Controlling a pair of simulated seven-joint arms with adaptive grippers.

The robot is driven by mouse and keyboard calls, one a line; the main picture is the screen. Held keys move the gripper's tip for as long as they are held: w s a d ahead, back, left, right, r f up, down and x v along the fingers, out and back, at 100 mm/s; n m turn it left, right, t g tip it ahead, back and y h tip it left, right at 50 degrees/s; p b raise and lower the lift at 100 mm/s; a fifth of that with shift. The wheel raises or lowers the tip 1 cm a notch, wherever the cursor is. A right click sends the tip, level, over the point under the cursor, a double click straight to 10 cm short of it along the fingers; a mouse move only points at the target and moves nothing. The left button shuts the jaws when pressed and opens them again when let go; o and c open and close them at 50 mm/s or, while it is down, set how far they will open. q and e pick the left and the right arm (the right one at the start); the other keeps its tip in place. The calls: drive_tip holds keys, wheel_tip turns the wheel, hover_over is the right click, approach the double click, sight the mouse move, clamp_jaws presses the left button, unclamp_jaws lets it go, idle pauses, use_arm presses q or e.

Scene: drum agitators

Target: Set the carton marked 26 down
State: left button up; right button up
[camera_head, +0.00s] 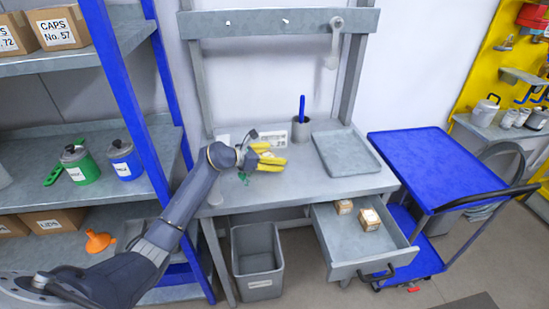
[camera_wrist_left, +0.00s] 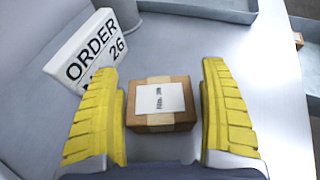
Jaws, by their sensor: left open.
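A small brown carton (camera_wrist_left: 161,120) with a tape strip and a white label sits on the grey bench top. The label's print is too small to read. My left gripper (camera_head: 270,159) is over the bench, its yellow fingers open. In the left wrist view the fingers (camera_wrist_left: 160,84) stand on either side of the carton, with a gap showing at the right. In the head view the carton cannot be made out behind the gripper. A white sign (camera_wrist_left: 92,50) reading ORDER 26 stands just behind and left of the carton. My right gripper is not in view.
On the bench (camera_head: 226,201) are a grey tray (camera_head: 347,170) and a cup (camera_head: 301,134) with a blue marker. An open drawer (camera_head: 350,258) holds small cartons. A bin (camera_head: 257,270) stands below; a blue cart (camera_head: 430,165) is right, shelves left.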

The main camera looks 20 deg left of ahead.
use_arm(q)
drive_tip(key=v, duration=0.5)
drive_tip(key=shift+s+a, duration=0.2)
drive_tip(key=shift+s, duration=0.05)
drive_tip(key=shift+o, duration=0.5)
drive_tip(key=shift+s+a+r, duration=0.3)
drive_tip(key=shift+s+r, duration=0.05)
drive_tip(key=shift+s, duration=0.15)
